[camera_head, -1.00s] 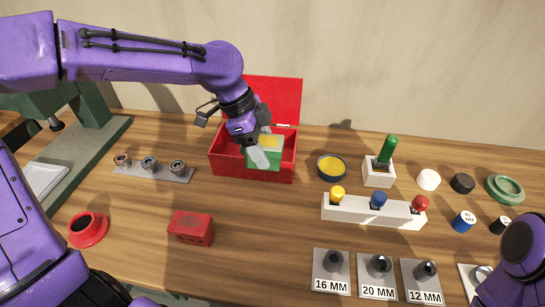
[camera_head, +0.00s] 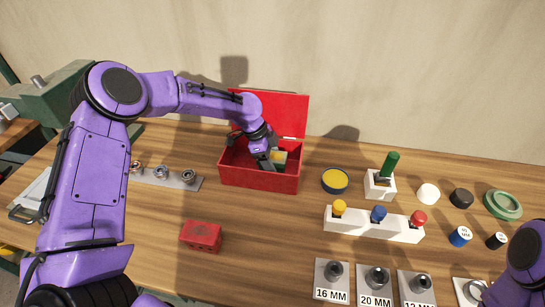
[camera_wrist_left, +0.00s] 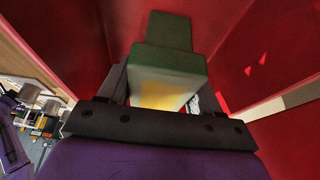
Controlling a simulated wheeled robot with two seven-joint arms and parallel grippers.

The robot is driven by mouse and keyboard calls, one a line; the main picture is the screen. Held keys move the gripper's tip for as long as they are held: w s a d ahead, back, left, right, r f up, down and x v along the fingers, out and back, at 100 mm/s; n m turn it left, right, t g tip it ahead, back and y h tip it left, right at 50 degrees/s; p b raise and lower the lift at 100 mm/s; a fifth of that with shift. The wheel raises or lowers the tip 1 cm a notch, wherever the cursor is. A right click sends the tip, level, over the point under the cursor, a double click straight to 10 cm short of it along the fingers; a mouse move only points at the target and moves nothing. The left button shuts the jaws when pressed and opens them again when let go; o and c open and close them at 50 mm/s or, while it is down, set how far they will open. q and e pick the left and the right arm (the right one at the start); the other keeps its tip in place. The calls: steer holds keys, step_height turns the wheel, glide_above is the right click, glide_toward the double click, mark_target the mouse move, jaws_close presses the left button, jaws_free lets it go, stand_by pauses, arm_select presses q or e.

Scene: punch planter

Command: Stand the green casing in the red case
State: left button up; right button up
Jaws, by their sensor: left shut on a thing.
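The red case (camera_head: 258,181) stands open on the table with its lid (camera_head: 284,114) raised at the back. My left gripper (camera_head: 270,158) reaches down into it from above, shut on the green casing (camera_head: 281,157). In the left wrist view, the green casing (camera_wrist_left: 168,68) shows between the fingers, with a yellow patch on its near face and the red walls around it. Whether its base touches the case floor is hidden. My right arm shows only as a purple part at the lower right edge; its gripper is not in view.
A red block (camera_head: 201,236) lies in front of the case. A yellow-filled round tin (camera_head: 335,180) and a white holder with a green handle (camera_head: 381,182) stand to its right. A metal strip with several rings (camera_head: 168,179) lies to its left. The table in front of the case is partly clear.

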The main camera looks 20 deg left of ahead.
arm_select(q)
steer(key=o, duration=1.6)
steer(key=shift+s+f, duration=0.1)
steer(key=b+v, duration=0.2)
steer(key=v, duration=1)
steer(key=shift+r, duration=0.2)
